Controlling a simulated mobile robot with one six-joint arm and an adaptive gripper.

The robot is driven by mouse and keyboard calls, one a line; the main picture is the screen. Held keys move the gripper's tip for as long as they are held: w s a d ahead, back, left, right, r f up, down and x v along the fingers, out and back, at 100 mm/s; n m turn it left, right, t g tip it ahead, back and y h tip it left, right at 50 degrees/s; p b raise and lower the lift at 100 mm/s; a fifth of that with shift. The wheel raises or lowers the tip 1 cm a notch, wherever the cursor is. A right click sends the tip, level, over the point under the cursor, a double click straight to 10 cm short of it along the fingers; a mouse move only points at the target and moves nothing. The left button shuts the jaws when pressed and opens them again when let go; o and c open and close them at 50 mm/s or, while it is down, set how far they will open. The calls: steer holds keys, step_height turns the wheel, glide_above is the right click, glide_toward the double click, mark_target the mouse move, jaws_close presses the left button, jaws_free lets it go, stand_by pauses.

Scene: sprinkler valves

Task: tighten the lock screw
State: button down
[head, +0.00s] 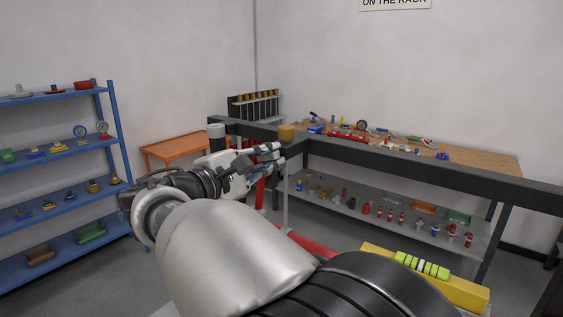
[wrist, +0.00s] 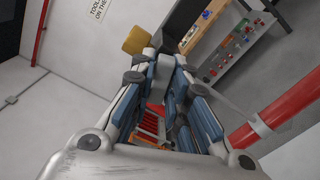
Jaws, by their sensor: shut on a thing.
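My gripper (head: 268,156) is at the end of my outstretched arm, in front of the left end of the long workbench. A brass-yellow block (wrist: 137,40) shows just beyond the left fingertip. A brass-yellow piece also shows just above the fingertips in the head view (head: 287,132). I cannot tell whether the fingers touch it. I cannot pick out the lock screw in either view.
The workbench (head: 455,181) holds tools on top and several valves on its lower shelf. A red pipe (wrist: 282,108) crosses the wrist view at the right. A blue shelf unit (head: 120,150) stands left, with an orange table (head: 172,148) behind my arm. A yellow box (head: 465,291) sits near me.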

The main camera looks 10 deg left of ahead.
mark_target(265, 158)
steer(key=shift+f+m+b, duration=0.1)
steer(key=shift+m+b, duration=0.4)
steer(key=shift+b, duration=0.35)
steer(key=shift+m+b, duration=0.6)
steer(key=shift+b, duration=0.15)
steer(key=shift+m, duration=0.7)
steer(key=c, duration=1.5)
jaws_free()
steer(key=shift+o, duration=0.2)
steer(key=shift+v, duration=3.05)
